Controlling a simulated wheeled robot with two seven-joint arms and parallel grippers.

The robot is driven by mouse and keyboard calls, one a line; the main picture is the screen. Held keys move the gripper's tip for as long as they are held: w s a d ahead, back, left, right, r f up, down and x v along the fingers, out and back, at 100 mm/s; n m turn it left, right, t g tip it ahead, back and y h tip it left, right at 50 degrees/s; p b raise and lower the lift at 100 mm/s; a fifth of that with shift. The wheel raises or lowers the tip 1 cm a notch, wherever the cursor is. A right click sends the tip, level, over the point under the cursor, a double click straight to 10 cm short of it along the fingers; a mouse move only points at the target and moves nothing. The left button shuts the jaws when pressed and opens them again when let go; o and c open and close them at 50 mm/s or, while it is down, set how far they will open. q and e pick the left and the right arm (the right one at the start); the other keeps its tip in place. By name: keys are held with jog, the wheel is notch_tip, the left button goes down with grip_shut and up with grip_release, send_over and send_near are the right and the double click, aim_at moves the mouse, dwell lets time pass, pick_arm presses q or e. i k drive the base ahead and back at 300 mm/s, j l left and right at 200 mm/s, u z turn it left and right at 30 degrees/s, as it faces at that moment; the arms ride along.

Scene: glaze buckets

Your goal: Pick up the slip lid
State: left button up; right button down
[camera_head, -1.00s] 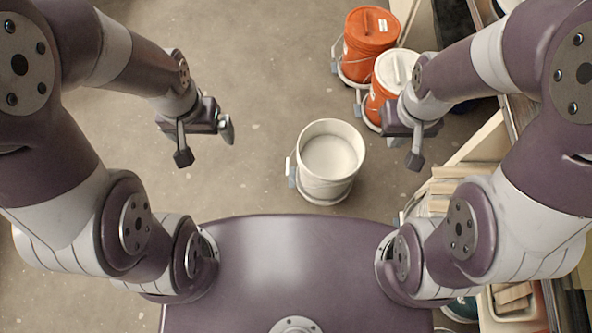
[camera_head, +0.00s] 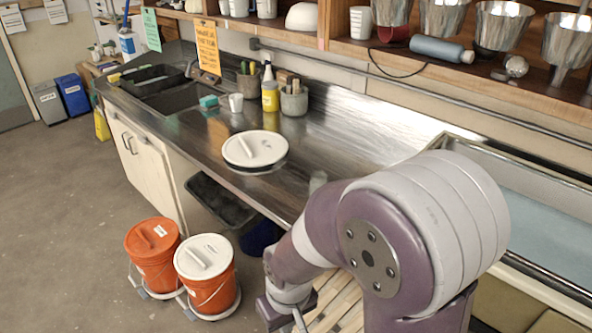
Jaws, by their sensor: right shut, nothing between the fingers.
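A round white lid (camera_head: 255,149) with a raised bar handle lies on the metal counter, apart from my gripper. It looks like the slip lid. My right gripper (camera_head: 286,316) is at the bottom edge of the picture, partly cut off, below the counter's front edge and well short of the lid. It is shut and empty. My left gripper is out of view.
The counter (camera_head: 330,140) holds a sink (camera_head: 185,97), a yellow bottle (camera_head: 270,97) and cups behind the lid. Orange buckets, one orange-lidded (camera_head: 152,250) and one white-lidded (camera_head: 207,275), stand on the floor. A shelf (camera_head: 430,60) overhangs the counter's back.

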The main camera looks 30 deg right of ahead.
aim_at(255, 148)
jog(key=z, duration=0.75)
jog(key=u, duration=1.3)
jog(key=j+u, duration=0.2)
jog(key=u, duration=0.2)
jog(key=i+j, duration=0.35)
jog(key=j, duration=0.2)
jog(key=i+j+u, duration=0.1)
jog(key=i+j, duration=0.2)
jog(key=j, duration=0.25)
jog(key=i+j, duration=0.4)
jog(key=i+j+z, duration=0.1)
jog(key=i+z, duration=0.15)
jog(key=i, duration=0.25)
jog(key=i+j+z, duration=0.25)
jog(key=i, duration=0.2)
jog(key=i+j+z, duration=0.3)
jog(key=i, duration=0.15)
jog(key=i+l+z, duration=0.25)
jog(key=z, duration=0.25)
jog(key=i+z, duration=0.8)
jog(key=z, duration=0.2)
jog(key=i+j+z, duration=0.1)
jog(key=i+z, duration=0.2)
jog(key=z, duration=0.2)
jog(key=i+l+z, duration=0.15)
jog(key=i, duration=0.35)
jog(key=i+l+z, duration=0.15)
jog(key=i, duration=0.4)
